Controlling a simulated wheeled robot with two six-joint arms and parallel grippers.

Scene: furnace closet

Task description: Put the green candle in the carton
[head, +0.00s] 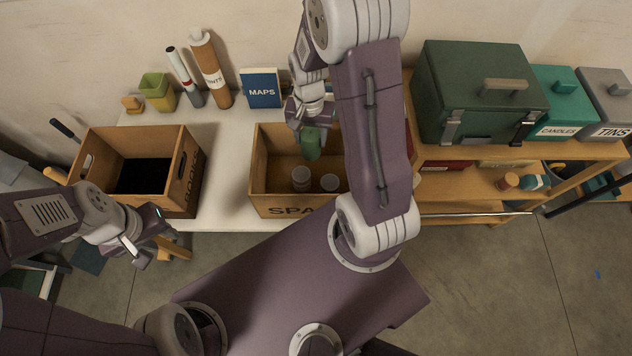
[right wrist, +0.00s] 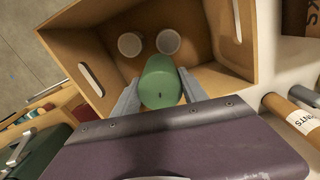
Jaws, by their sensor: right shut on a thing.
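The green candle (head: 311,144) is held by my right gripper (head: 308,124) over the open carton (head: 262,180) lettered "SPA…", the rest of the word hidden by my right arm. In the right wrist view the candle (right wrist: 160,82) sits between the two grey fingers, with the carton (right wrist: 205,30) open behind it. Two round pale-topped things, a left one (head: 300,179) and a right one (head: 329,182), stand inside on the carton's floor. My left gripper (head: 148,240) is at the lower left, below the other box; its finger opening is unclear.
A second box (head: 185,180) lettered "BOOKS", dark inside, stands to the left. Behind are a yellow-green pot (head: 157,92), upright tubes (head: 211,70) and a blue "MAPS" book (head: 261,88). A green chest (head: 475,95) and bins marked "CANDLES" (head: 562,105) and "TINS" (head: 607,105) stand right.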

